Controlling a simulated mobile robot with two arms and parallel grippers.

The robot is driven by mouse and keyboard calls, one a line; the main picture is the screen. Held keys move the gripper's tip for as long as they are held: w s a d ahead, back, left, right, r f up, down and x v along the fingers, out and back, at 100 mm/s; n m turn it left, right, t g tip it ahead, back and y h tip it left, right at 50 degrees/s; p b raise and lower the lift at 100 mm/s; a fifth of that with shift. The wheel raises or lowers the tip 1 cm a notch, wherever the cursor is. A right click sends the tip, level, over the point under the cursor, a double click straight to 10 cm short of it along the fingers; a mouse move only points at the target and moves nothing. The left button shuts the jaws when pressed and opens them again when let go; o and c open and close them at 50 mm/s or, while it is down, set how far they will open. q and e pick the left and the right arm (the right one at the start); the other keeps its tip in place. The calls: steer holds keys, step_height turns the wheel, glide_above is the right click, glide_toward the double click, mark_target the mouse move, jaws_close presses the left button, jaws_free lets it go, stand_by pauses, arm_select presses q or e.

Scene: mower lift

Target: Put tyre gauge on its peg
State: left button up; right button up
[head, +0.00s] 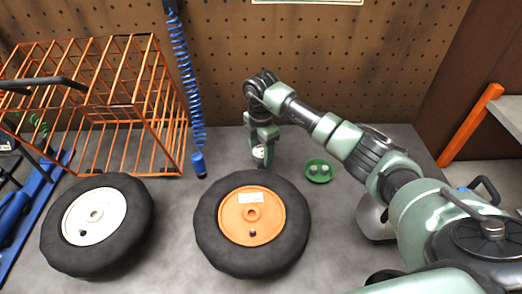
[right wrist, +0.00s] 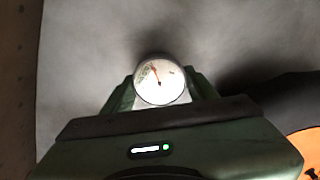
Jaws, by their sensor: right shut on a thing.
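The tyre gauge (head: 259,152) has a round white dial and is held in my right gripper (head: 262,160), above the bench behind the orange-hubbed wheel. In the right wrist view the gauge (right wrist: 160,80) sits between the two green fingers, its dial facing the camera. The pegboard (head: 340,50) with many holes stands behind the bench. I cannot make out which peg belongs to the gauge. My left gripper is not in view.
A wheel with an orange hub (head: 252,215) and one with a white hub (head: 94,216) lie on the grey bench. An orange wire cage (head: 150,100) stands at left beside a coiled blue hose (head: 183,70). A green dish (head: 318,171) lies right of the gripper.

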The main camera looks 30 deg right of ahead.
mark_target(261, 151)
steer(key=shift+f, duration=0.15)
steer(key=o, duration=1.5)
steer(key=shift+r, duration=0.3)
steer(key=shift+r+b, duration=1.25)
steer(key=shift+r, duration=4.65)
